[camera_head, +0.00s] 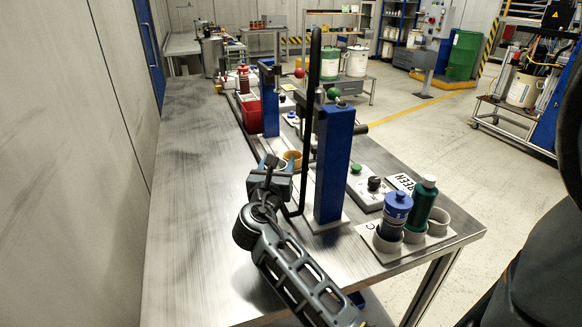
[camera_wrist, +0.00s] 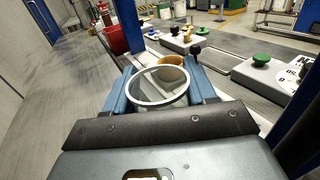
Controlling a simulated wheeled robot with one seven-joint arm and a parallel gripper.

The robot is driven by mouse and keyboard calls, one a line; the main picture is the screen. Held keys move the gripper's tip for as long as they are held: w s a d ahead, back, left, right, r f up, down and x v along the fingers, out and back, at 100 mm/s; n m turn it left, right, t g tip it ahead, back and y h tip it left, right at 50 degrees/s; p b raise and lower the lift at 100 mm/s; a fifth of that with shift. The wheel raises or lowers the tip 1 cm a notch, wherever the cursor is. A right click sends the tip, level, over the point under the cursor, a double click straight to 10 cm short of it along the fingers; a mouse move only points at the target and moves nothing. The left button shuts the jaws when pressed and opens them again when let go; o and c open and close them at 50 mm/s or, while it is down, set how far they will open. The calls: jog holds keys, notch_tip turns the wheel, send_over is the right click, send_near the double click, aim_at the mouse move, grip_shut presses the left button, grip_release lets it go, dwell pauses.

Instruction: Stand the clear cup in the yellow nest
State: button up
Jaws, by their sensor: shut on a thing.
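My gripper (camera_wrist: 158,95) is shut on the clear cup (camera_wrist: 157,88), which shows in the wrist view as an upright, open-topped cup with a pale rim between the two blue fingers. In the head view my gripper (camera_head: 270,178) is over the table, left of the near blue post, and hides most of the cup. The yellow nest (camera_head: 292,158) is a short yellow ring just beyond my gripper. In the wrist view the nest (camera_wrist: 172,76) shows right behind the cup's far rim, partly hidden by it. I cannot tell the cup's height above the table.
A blue post (camera_head: 333,165) with a tall black lever stands close right of my gripper. A second blue post (camera_head: 268,98) and a red bin (camera_head: 250,115) stand farther back. Bottles in a grey holder (camera_head: 410,240) are at the near right. The table's left side is clear.

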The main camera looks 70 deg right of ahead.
jog(key=shift+s+d+r+g, duration=0.15)
jog(key=shift+s+d+g, duration=0.1)
jog(key=shift+d+g, duration=0.1)
jog(key=d, duration=0.5)
jog(key=w+d, duration=0.1)
jog(key=d, duration=0.5)
jog(key=w+d+p, duration=0.1)
jog(key=d, duration=0.4)
jog(key=shift+d, duration=0.4)
jog(key=shift+d+f+b, duration=0.2)
jog(key=shift+f, duration=0.7)
jog(key=shift+d+f+b, duration=0.15)
jog(key=shift+d+f, duration=0.05)
jog(key=shift+f, duration=0.7)
jog(key=o, duration=1)
jog(key=shift+w, duration=0.1)
